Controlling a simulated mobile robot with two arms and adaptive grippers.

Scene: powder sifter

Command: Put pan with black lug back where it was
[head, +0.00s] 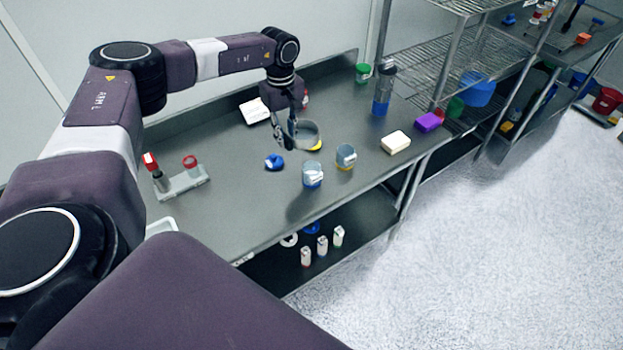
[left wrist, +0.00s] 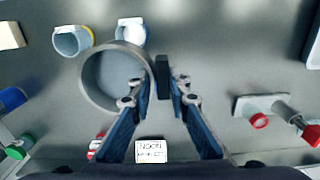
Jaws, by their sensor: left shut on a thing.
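The pan (head: 309,133) is a round grey ring-walled dish over the metal bench, with a yellow patch at its lower edge in the head view. In the left wrist view the pan (left wrist: 88,82) looks empty, and its black lug (left wrist: 162,68) points toward my fingers. My left gripper (head: 291,136) is at the pan's left side. I cannot tell whether the pan touches the bench. My right gripper is not in view.
A grey holder with red-topped items (head: 183,184) is at left. Bare bench lies between.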

